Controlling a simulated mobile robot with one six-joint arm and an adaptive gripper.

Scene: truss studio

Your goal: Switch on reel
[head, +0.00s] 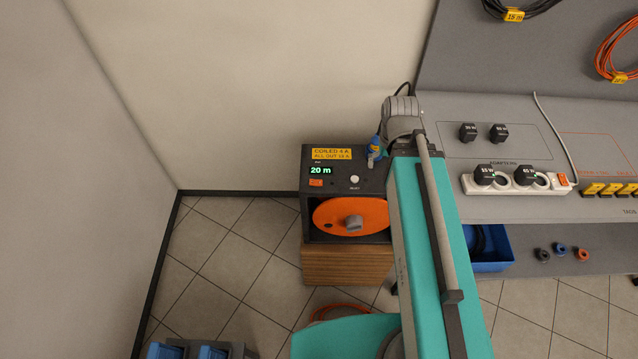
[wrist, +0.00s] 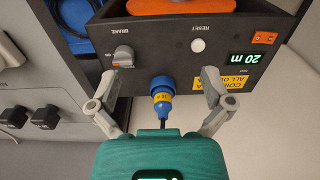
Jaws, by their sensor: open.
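The reel is a dark box (head: 312,225) with an orange drum (head: 352,213), standing on a wooden block. Its top panel carries a small orange switch (head: 316,183), a lit green "20 m" display (head: 320,170) and a white reset button (head: 354,179). In the wrist view the switch (wrist: 264,37) is at the upper right; I cannot tell its position. My gripper (wrist: 158,76) is open, its fingers on either side of a blue plug (wrist: 162,88) with a yellow tag. Whether they touch it is unclear. In the head view my arm mostly hides the gripper.
A grey brake knob (wrist: 123,53) sits left of the plug in the wrist view. A bench with adapters and a white power strip (head: 520,180) is at the right. A blue bin (head: 493,250) is beneath it.

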